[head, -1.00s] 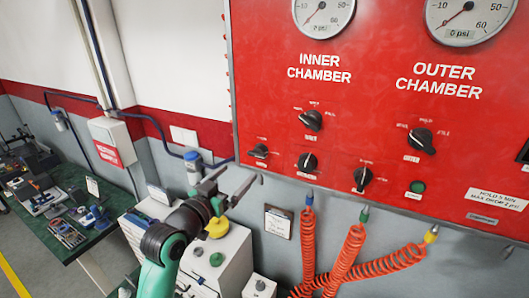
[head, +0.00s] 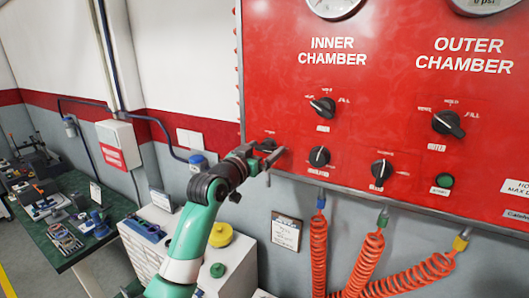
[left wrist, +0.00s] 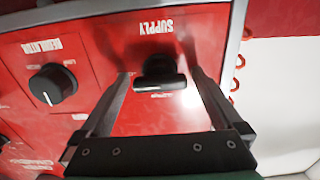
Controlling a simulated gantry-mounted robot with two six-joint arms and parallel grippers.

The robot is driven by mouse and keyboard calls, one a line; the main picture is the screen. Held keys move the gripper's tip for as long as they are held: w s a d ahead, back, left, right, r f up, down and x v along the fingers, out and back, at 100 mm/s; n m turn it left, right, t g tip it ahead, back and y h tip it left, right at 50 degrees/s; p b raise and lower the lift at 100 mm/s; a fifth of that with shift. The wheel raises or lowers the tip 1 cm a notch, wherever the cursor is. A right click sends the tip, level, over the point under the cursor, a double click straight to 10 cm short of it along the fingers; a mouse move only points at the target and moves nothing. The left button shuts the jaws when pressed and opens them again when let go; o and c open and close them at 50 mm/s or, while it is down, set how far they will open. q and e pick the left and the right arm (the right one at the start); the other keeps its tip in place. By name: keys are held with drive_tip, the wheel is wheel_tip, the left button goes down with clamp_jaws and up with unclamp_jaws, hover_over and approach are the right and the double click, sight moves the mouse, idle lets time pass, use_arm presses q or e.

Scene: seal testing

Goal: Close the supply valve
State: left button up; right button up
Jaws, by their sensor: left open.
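The supply valve is a black knob (left wrist: 160,72) on the red panel, under an upside-down "SUPPLY" label in the left wrist view. Its bar handle lies roughly crosswise in that view. In the head view the supply knob (head: 266,144) is at the panel's lower left, partly behind my gripper. My left gripper (head: 276,161) is open at the panel, and in the left wrist view its fingers (left wrist: 161,78) appear on either side of the knob, with gaps. Whether they touch it cannot be told. My right gripper is not in view.
The regulator knob (left wrist: 53,84) is beside the supply knob. Other black knobs (head: 322,108) and a green button (head: 444,181) are on the panel. Orange coiled hoses (head: 319,250) hang below. A white cabinet (head: 238,262) with a yellow knob (head: 221,235) stands under my arm.

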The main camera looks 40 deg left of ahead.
use_arm(q)
drive_tip(key=shift+w, duration=0.15)
drive_tip(key=c, duration=1.3)
drive_tip(key=n+p, duration=0.3)
drive_tip(key=shift+r+n, duration=0.1)
drive_tip(key=shift+n, duration=0.3)
drive_tip(key=n+p, duration=0.3)
drive_tip(key=n, duration=0.2)
drive_tip(key=n+p, duration=0.3)
drive_tip(key=n, duration=0.2)
drive_tip(key=n+p, duration=0.2)
drive_tip(key=n, duration=0.2)
drive_tip(key=shift+f, duration=0.2)
